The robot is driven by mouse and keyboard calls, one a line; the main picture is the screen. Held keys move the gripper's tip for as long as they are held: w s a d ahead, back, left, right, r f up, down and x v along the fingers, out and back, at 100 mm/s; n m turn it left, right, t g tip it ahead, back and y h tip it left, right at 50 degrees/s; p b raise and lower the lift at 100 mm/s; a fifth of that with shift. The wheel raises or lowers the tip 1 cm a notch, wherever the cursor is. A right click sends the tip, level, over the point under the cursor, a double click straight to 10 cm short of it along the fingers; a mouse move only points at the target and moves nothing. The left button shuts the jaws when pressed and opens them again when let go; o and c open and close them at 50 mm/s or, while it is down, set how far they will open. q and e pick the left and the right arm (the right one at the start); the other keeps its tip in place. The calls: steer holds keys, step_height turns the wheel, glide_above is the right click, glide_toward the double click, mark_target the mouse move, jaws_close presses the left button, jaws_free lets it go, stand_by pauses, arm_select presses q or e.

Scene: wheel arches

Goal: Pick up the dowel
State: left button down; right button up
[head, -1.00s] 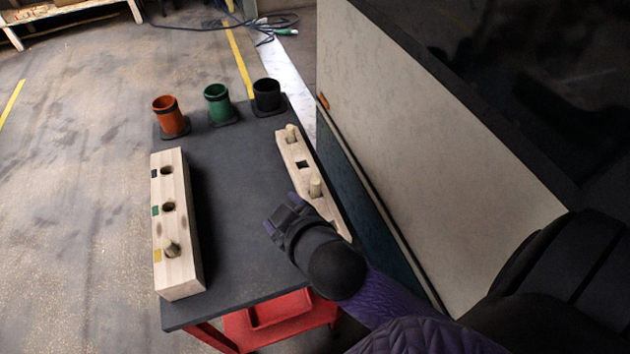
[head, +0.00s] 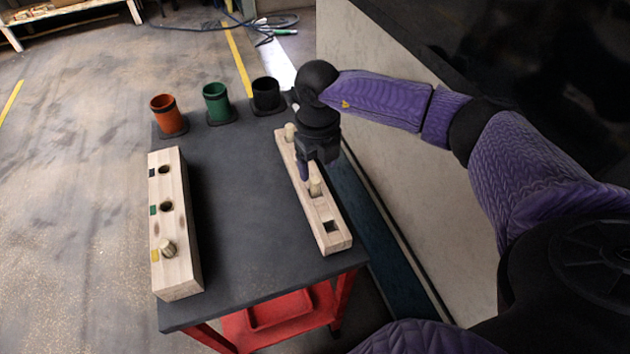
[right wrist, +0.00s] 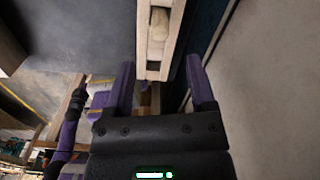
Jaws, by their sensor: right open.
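A pale dowel (head: 315,186) stands upright in the middle slot of the right wooden block (head: 335,239). A second dowel (head: 290,132) stands at that block's far end, and a third dowel (head: 168,248) stands in the near hole of the left wooden block (head: 179,281). My right gripper (head: 314,171) points down over the right block, close to the middle dowel; contact cannot be told. In the right wrist view the gripper (right wrist: 161,80) is open with nothing between its fingers, and a dowel (right wrist: 158,23) lies beyond the fingertips. My left gripper is not seen.
The blocks lie on a dark cart top (head: 245,230) with a red lower frame (head: 270,318). Orange (head: 164,110), green (head: 217,100) and black (head: 266,93) cups stand along its far edge. A pale panel (head: 420,215) stands to the right. The cart's middle is clear.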

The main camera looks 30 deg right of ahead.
mark_target(315, 180)
steer(key=f+b, duration=0.1)
steer(key=f, duration=0.3)
steer(key=w+f+b, duration=0.1)
steer(key=f, duration=0.1)
steer(key=shift+d+f+b, duration=0.1)
steer(key=shift+f+b, duration=0.1)
steer(key=shift+b, duration=0.1)
steer(key=shift+f, duration=0.4)
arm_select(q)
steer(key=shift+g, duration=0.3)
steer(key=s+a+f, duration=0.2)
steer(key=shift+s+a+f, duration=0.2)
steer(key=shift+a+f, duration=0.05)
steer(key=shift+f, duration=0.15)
arm_select(e)
steer(key=shift+r, duration=0.1)
steer(key=shift+c, duration=0.2)
jaws_close()
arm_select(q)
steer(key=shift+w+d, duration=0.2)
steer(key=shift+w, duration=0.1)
